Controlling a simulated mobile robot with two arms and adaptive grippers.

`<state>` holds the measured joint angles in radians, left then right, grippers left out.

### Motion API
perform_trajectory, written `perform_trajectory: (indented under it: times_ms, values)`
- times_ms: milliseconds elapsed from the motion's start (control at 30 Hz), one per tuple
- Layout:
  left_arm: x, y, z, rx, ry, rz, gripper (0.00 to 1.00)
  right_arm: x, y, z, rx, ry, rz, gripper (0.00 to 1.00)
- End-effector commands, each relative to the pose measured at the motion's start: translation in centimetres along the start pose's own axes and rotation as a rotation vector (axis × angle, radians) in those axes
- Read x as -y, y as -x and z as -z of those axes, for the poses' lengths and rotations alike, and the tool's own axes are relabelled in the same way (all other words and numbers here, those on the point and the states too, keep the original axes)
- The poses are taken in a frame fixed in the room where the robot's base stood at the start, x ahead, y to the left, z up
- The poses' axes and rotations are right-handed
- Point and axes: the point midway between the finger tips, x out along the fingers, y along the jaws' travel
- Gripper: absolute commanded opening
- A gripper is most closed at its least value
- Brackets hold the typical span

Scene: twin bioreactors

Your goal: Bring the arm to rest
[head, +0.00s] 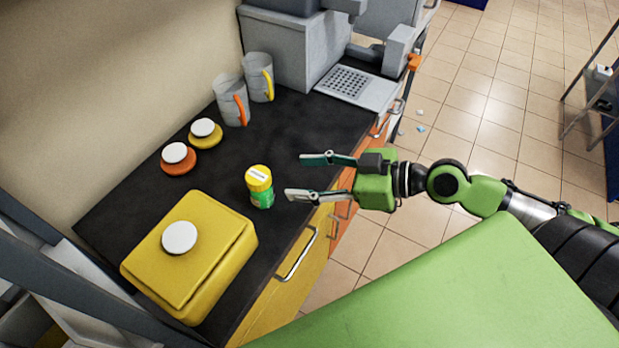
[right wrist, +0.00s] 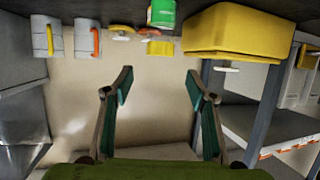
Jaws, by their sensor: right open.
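My right gripper (head: 296,177) comes in from the right in the head view, with its two fingers spread and nothing between them. Its fingers point left over the counter's front edge, close to a green jar with a yellow lid (head: 260,187). The jar stands upright, apart from the fingertips. In the right wrist view, which is upside down, the open fingers also show (right wrist: 160,80), with the jar (right wrist: 162,13) at the top edge beyond them. My left gripper is not in view.
The dark counter (head: 130,187) holds a yellow box (head: 215,250) with a white knob, orange and yellow lids (head: 178,167) (head: 205,139), two grey jugs (head: 231,103) (head: 259,80) and grey equipment (head: 285,50) at the back. A drawer handle (head: 298,255) juts from the front. Tiled floor (head: 480,80) is open at right.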

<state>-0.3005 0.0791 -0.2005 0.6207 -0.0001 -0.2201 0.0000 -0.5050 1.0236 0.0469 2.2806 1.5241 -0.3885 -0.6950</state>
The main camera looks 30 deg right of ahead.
Motion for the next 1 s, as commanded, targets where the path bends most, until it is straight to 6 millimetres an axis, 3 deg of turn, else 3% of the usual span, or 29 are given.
perform_trajectory:
  times_ms: [767,867,1000]
  values:
    - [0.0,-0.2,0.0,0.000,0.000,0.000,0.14,0.3,0.5,-0.1,0.005,0.001,0.004,0.52]
    - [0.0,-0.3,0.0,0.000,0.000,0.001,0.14,1.3,0.3,-1.3,0.032,-0.004,0.017,0.52]
    - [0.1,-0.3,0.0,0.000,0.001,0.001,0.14,4.2,-0.3,-5.0,0.134,-0.017,0.038,0.52]
